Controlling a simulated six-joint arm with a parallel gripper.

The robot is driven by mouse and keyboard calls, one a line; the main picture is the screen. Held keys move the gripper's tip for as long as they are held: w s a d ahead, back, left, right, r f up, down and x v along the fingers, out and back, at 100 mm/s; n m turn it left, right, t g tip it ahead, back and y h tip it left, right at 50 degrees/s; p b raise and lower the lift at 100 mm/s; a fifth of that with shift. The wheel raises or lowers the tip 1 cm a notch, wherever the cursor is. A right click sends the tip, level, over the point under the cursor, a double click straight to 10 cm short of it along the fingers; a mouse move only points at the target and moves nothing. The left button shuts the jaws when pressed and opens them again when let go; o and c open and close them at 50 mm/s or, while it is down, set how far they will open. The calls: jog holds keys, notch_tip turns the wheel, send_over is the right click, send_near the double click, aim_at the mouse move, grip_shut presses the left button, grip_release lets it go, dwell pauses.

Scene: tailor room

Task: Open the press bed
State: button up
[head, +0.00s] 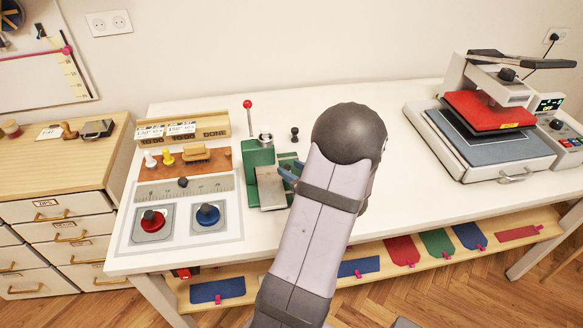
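The heat press (474,158) stands at the right end of the white table. Its lower bed (500,150) is a flat grey-blue pad, with a metal handle (517,177) at its front edge. A red upper plate (487,111) hangs above the back part of the bed with a visible gap. A long dark lever (510,57) lies across the top.
The green device (259,160) has a red-knobbed lever (248,104). Left of it are a wooden card rack (215,128), a ruler (180,190), a red knob (153,220) and a blue knob (208,214). The table between my arm and the press is clear.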

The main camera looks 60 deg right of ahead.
jog(key=shift+w+d+f, duration=0.15)
jog(key=shift+w, duration=0.2)
grip_shut()
jog(key=s+d+p, duration=0.2)
jog(key=s+d, duration=0.2)
jog(key=shift+s+d, duration=0.4)
grip_release()
jog(key=shift+a, duration=0.1)
